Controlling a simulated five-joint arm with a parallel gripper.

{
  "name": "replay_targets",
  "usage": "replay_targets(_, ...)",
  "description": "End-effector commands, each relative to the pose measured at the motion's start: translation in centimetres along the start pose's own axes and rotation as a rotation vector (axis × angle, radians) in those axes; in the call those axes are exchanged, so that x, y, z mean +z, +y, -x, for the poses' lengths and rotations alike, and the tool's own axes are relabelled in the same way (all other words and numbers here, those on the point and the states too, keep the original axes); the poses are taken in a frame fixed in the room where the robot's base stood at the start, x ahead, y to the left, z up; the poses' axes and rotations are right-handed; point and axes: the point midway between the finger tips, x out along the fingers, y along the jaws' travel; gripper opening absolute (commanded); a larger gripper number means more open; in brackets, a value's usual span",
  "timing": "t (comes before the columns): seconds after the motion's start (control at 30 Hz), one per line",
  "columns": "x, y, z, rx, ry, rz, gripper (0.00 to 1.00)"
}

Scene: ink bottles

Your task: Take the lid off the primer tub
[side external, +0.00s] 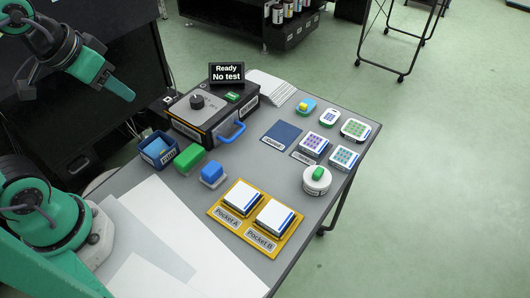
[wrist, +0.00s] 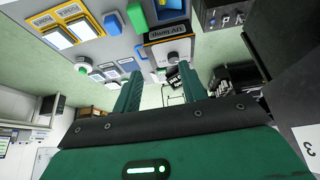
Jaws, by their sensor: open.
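The likely primer tub (side external: 317,186) is a round white container with a dark label band, at the right of the table in the side view. A green knob (side external: 318,173) sits on its white top, and the lid appears to be on. In the wrist view the green knob also seems to show at left (wrist: 83,68), small and unclear. My gripper (side external: 130,96) is at the upper left of the side view, raised and well away from the tub. In the wrist view its green fingers (wrist: 159,80) stand apart with nothing between them.
Near the tub are a yellow tray (side external: 229,230) with two white-topped pieces and several well plates (side external: 355,129). A black device (side external: 210,110) with a dial and blue handle stands at the back, its display (side external: 226,73) reading "Ready No test". A blue bin (side external: 159,150) and green block (side external: 190,160) stand left.

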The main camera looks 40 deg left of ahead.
Motion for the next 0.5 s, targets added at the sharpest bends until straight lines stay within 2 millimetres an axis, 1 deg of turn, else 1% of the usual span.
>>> replay_targets(0.17,-1.7,0.9,-0.1,0.015,-0.028,0.0,0.42)
replay_targets(0.27,-3.1,1.7,-0.3,0.027,-0.051,0.002,0.42)
replay_targets(0.5,-7.0,4.4,-1.4,0.051,-0.116,0.008,0.42)
